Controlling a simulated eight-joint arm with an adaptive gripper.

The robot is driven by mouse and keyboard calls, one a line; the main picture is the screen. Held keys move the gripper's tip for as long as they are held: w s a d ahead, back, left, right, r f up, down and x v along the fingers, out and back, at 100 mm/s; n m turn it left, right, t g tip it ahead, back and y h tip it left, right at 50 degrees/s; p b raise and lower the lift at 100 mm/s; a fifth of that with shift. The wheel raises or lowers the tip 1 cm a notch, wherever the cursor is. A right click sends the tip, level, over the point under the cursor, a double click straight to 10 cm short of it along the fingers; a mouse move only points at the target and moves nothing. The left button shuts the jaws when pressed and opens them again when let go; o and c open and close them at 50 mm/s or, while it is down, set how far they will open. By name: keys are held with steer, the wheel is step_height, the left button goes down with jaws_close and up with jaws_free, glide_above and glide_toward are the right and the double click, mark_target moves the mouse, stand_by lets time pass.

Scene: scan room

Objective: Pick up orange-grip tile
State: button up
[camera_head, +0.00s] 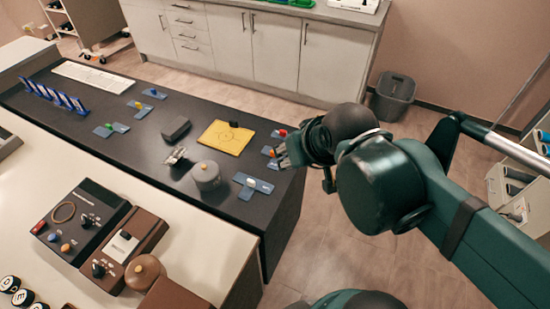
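A small blue tile with an orange-looking grip (271,152) lies near the right edge of the dark bench, just left of my gripper. My gripper (281,157) is at the bench's right edge, close to this tile and partly covering it. I cannot tell whether they touch. The fingers are small and dark here, so their opening is unclear. A similar blue tile with a red grip (282,133) lies just behind. A blue tile with a white grip (252,184) lies nearer the front.
The dark bench (75,121) also holds a yellow plate (226,138), a grey round pot (206,176), a dark block (176,128), and more blue tiles at left, one with a yellow grip (139,106). A bin (393,97) stands on the floor beyond.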

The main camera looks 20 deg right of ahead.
stand_by(0.4)
steer(key=m+g+p, duration=0.7)
steer(key=m, duration=0.2)
glide_above(271, 155)
steer(key=d, duration=0.1)
step_height(271, 155, down, 15)
steer(key=shift+w+d+f, duration=0.15)
steer(key=shift+f, duration=0.3)
steer(key=shift+f, duration=0.1)
steer(key=shift+f, duration=1.2)
steer(key=shift+f+b, duration=0.65)
steer(key=shift+f, duration=1.95)
